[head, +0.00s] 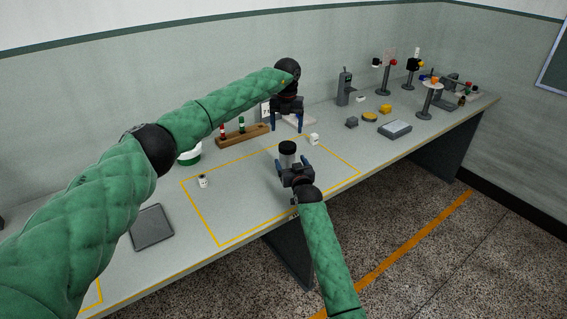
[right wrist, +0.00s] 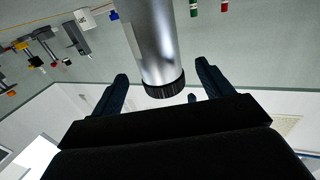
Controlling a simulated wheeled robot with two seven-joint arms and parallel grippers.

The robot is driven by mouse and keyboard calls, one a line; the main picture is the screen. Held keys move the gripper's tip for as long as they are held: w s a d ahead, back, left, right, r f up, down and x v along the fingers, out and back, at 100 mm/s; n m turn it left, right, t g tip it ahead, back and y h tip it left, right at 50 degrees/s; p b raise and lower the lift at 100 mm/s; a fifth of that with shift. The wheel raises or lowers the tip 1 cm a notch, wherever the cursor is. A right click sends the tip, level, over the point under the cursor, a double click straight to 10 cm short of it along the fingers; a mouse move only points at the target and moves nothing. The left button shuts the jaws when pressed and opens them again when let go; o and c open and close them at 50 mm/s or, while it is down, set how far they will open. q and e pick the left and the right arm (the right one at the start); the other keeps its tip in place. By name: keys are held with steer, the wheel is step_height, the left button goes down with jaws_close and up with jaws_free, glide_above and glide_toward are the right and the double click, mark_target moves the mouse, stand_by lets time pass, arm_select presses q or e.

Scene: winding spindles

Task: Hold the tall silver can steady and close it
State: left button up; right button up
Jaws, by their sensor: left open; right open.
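The tall silver can (head: 289,161) stands upright inside the yellow outline on the bench, with a black ridged lid (head: 287,147) on its top; I cannot tell how tight the lid sits. In the right wrist view the can (right wrist: 150,35) appears upside down, its lid (right wrist: 165,89) toward my palm. My right gripper (head: 294,164) is open at the near side of the can, and its fingers (right wrist: 163,85) lie on either side, apart from it. My left gripper (head: 287,126) is open and empty, pointing down behind the can.
A small white jar (head: 203,181) and a small white block (head: 314,139) stand near the outline. A wooden rack (head: 243,136) with vials and a green-and-white container (head: 190,156) are behind. A grey tray (head: 152,228) lies at left. Stands and a scale (head: 395,129) are at right.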

arm_select(q)
steer(key=shift+s+d+r, duration=0.25)
steer(key=shift+s+r, duration=0.05)
steer(key=shift+s, duration=0.05)
arm_select(e)
steer(key=shift+s+d+r, duration=0.2)
steer(key=shift+s+r, duration=0.1)
steer(key=shift+s, duration=0.05)
arm_select(q)
steer(key=shift+w+a+f, duration=0.15)
arm_select(e)
steer(key=shift+w+a+f, duration=0.15)
steer(key=shift+w, duration=0.25)
steer(key=shift+x, duration=3.65)
steer(key=c, duration=1.7)
arm_select(q)
steer(key=shift+f, duration=0.1)
arm_select(e)
jaws_close()
arm_select(q)
steer(key=n, duration=0.9)
